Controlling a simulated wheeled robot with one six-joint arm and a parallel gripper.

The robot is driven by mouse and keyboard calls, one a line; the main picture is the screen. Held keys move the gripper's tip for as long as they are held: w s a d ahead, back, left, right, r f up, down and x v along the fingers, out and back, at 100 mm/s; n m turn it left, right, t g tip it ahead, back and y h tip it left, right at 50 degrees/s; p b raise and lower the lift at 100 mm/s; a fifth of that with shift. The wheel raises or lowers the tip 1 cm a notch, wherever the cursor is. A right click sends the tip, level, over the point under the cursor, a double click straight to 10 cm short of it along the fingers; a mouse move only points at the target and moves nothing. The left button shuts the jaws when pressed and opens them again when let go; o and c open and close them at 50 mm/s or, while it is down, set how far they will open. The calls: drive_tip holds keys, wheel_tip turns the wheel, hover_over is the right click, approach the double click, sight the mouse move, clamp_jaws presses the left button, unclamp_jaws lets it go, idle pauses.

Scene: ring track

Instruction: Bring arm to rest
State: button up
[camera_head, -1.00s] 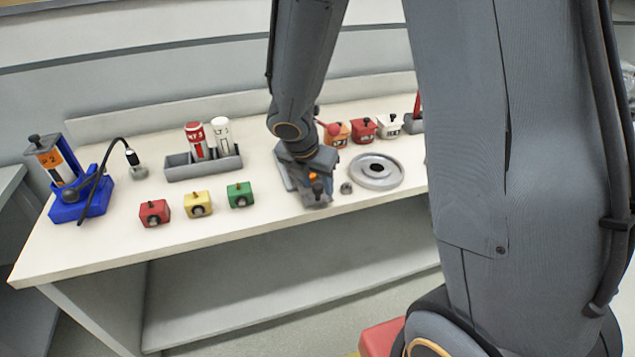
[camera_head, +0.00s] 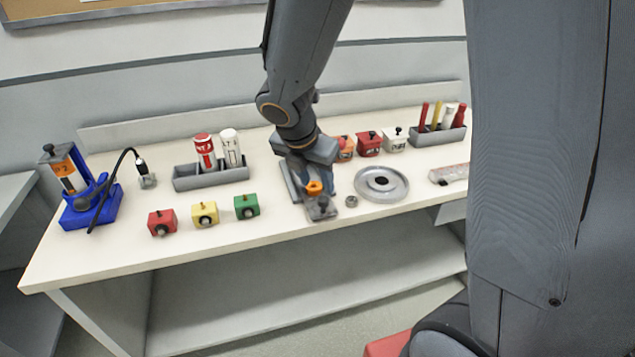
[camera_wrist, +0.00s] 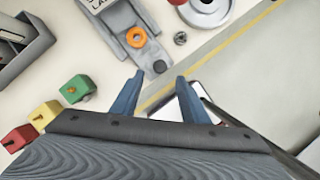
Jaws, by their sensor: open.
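My gripper (camera_wrist: 152,98) is open in the wrist view, with its two blue fingers apart and nothing between them. In the head view my gripper (camera_head: 317,184) hangs over the front part of the table, partly hiding a grey device. In the wrist view the grey device (camera_wrist: 122,25) with an orange ring (camera_wrist: 136,37) lies beyond the fingertips. The orange ring also shows in the head view (camera_head: 315,187). My arm bends down from the top of the head view.
On the white table (camera_head: 120,246) stand red (camera_head: 162,222), yellow (camera_head: 205,214) and green (camera_head: 246,206) blocks. A round grey plate (camera_head: 382,184) and small nut (camera_head: 351,201) lie right of the device. A blue stand (camera_head: 92,208) is far left, and grey holders (camera_head: 211,178) stand behind.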

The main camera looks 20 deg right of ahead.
idle(0.3)
drive_tip(key=s+d+m+g+y, duration=0.1)
drive_tip(key=s+m, duration=0.5)
drive_tip(key=m, duration=0.7)
drive_tip(key=s+d+m+y, duration=0.1)
drive_tip(key=s+m, duration=0.5)
drive_tip(key=m, duration=0.8)
drive_tip(key=shift+s+f+g+y, duration=0.2)
drive_tip(key=shift+g+y, duration=0.2)
drive_tip(key=shift+y, duration=0.2)
